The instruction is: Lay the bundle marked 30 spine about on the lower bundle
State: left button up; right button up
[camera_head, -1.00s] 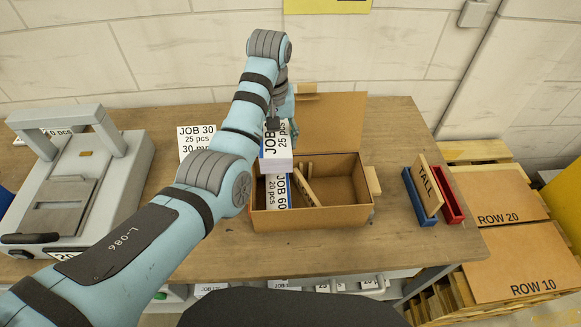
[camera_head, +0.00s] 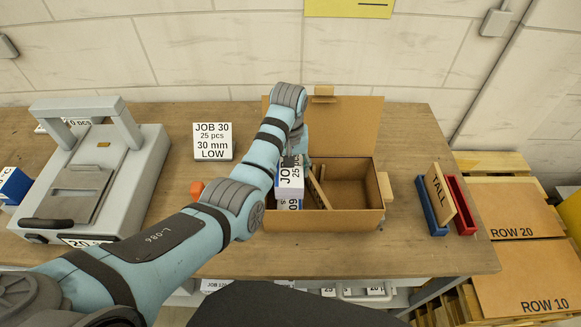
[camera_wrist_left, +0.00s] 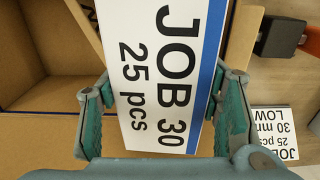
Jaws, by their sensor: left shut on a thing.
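The bundle marked JOB 30, 25 pcs (camera_head: 289,181) is white with a blue strip along one long edge. In the left wrist view the same bundle (camera_wrist_left: 150,60) fills the space between the fingers, its strip on the right. My left gripper (camera_wrist_left: 165,88) is shut on it. In the head view the fingers are mostly hidden behind my arm. The lower bundle (camera_head: 290,204) lies in the left part of the cardboard box (camera_head: 325,220), mostly covered by the held bundle. I cannot tell whether the two touch. My right gripper is not in view.
A wooden divider (camera_head: 318,187) leans in the box; the box's right part is empty. A JOB 30 LOW sign (camera_head: 212,141) stands left behind my arm. A grey machine (camera_head: 90,180) is at left. A TALL block (camera_head: 440,194) sits by blue and red holders at right.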

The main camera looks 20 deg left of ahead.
pick_arm(q)
jog(key=shift+f, duration=0.4)
jog(key=o, duration=1.5)
jog(key=shift+r, duration=0.1)
